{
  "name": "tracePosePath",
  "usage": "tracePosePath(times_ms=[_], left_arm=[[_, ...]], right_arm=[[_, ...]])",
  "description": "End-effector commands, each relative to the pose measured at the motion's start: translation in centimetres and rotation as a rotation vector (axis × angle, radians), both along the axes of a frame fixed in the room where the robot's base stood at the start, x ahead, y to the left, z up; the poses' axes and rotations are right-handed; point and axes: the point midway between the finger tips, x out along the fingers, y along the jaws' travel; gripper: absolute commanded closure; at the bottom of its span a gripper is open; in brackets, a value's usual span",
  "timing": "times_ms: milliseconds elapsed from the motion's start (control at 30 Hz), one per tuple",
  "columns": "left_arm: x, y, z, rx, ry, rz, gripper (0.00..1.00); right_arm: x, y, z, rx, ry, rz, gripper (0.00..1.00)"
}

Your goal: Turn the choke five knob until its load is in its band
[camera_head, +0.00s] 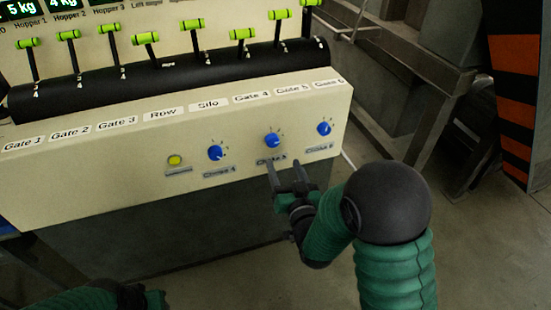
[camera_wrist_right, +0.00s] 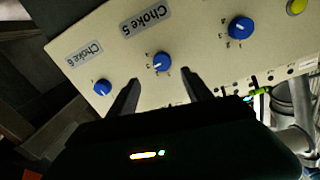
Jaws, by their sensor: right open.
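The choke five knob (camera_head: 272,139) is blue and round, with a white pointer mark and a ring of small ticks, on the cream panel front. My right gripper (camera_head: 284,164) is open and empty, just below the knob in the head view. Its two dark fingers (camera_wrist_right: 160,76) appear apart from the knob, though the exact gap is hard to judge. My left gripper is not seen; only part of my left arm shows at the lower left. No choke five load readout is legible.
The choke four knob (camera_head: 215,152) and choke six knob (camera_head: 324,128) flank it. A yellow button (camera_head: 175,160) is further left. Several green-handled levers (camera_head: 146,38) stand above. Hopper displays (camera_head: 62,4) are cut off at the top. Railings (camera_head: 400,45) stand at right.

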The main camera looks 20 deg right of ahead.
Motion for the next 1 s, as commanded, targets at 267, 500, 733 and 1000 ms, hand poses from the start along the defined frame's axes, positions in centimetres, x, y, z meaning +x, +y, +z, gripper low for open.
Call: tracePosePath(times_ms=[267,500,733,1000], left_arm=[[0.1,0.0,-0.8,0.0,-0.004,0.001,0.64],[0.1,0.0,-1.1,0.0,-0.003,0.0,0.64],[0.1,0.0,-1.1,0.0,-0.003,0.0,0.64],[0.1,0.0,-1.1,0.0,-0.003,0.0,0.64]], right_arm=[[6.9,-0.2,0.2,0.0,-0.002,0.0,0.41],[9.4,-0.3,0.3,0.0,0.0,-0.001,0.41],[9.5,-0.3,0.4,0.0,0.001,0.0,0.41],[9.5,-0.3,0.4,0.0,0.0,0.0,0.77]])
